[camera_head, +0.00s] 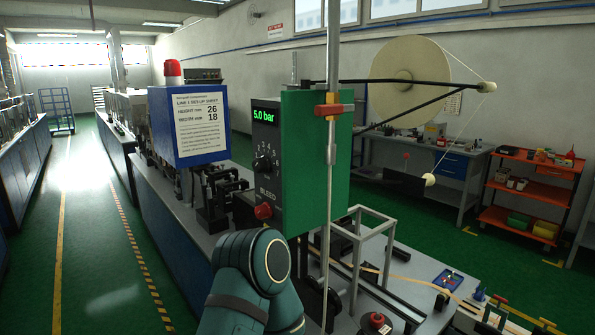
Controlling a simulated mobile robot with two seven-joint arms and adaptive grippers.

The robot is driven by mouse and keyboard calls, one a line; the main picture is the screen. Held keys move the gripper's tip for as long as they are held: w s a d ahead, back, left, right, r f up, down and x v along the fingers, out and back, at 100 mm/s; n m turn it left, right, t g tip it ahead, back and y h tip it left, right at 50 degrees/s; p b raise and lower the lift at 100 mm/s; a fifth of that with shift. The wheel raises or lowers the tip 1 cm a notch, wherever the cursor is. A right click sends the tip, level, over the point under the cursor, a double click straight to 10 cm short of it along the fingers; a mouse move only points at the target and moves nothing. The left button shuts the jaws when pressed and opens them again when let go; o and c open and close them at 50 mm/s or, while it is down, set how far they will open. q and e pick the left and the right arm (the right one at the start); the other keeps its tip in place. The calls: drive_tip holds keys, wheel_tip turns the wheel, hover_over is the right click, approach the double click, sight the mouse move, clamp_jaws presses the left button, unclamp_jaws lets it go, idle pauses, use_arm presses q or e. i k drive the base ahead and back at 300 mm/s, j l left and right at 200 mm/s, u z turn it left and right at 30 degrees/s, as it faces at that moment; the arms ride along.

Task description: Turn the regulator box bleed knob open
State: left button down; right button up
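The green regulator box (316,170) stands in the middle of the camera_head view, with a dark front panel. Its display (265,116) reads 5.0 bar. A black dial (263,164) with numbers around it sits below the display. Under the word BLEED is a red bleed knob (263,211) near the panel's lower edge. Whether the knob is open or shut cannot be told. One of my arms rises from the bottom centre, just below the knob in the picture. No gripper fingers show, so neither gripper's state is visible.
A vertical metal pole with a red clamp (332,110) stands in front of the box. A blue-framed set-up sign (200,120) is at its left. A large tape reel (410,83) hangs behind right. The bench carries a metal frame (372,232) and small parts. The left aisle is clear.

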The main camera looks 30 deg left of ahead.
sight(263, 211)
drive_tip(key=u, duration=1.3)
